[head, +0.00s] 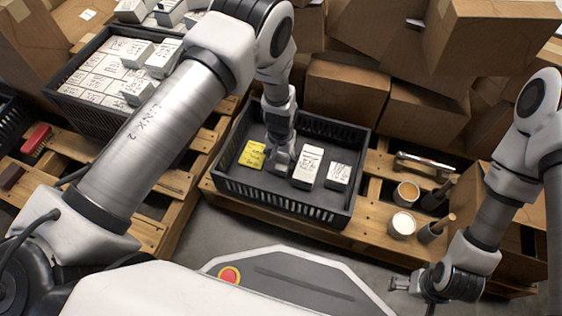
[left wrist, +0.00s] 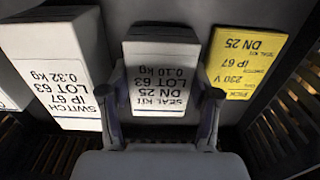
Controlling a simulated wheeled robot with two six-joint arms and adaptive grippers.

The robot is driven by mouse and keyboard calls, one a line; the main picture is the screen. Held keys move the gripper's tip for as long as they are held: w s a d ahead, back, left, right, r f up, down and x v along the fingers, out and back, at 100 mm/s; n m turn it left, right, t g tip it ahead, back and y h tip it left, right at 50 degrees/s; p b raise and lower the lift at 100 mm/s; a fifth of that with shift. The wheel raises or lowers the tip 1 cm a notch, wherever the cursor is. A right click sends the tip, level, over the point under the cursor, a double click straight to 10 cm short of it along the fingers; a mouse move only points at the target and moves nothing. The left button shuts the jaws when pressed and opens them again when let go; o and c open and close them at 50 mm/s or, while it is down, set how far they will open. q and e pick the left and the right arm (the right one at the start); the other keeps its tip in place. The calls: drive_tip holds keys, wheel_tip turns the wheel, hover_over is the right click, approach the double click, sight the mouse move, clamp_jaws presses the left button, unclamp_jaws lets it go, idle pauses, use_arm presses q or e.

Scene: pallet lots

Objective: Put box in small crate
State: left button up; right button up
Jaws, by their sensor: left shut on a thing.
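The small dark crate (head: 268,200) stands on a wooden pallet in the middle of the head view. My left gripper (head: 279,164) reaches down inside it. In the left wrist view the fingers (left wrist: 163,103) are shut on a white box (left wrist: 160,72) marked SEAL KIT DN 25, which sits between a white SWITCH box (left wrist: 62,70) and a yellow card (left wrist: 245,62). In the head view the held box is mostly hidden by the gripper. My right gripper (head: 396,284) is low at the right, away from the crate; its jaw opening is unclear.
A larger dark crate (head: 125,121) full of white boxes stands on the left pallet. Two white boxes stand right of my left gripper in the small crate. Open tins (head: 403,224) and brushes sit on the pallet to the right. Cardboard cartons (head: 345,92) are piled behind.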

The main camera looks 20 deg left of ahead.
sight(281, 158)
use_arm(q)
drive_tip(key=shift+r, duration=0.15)
drive_tip(key=o, duration=1)
drive_tip(key=shift+f, duration=0.2)
wheel_tip(281, 158, up, 12)
drive_tip(key=p, duration=0.7)
drive_tip(key=shift+r+p, duration=0.25)
drive_tip(key=shift+p, duration=0.15)
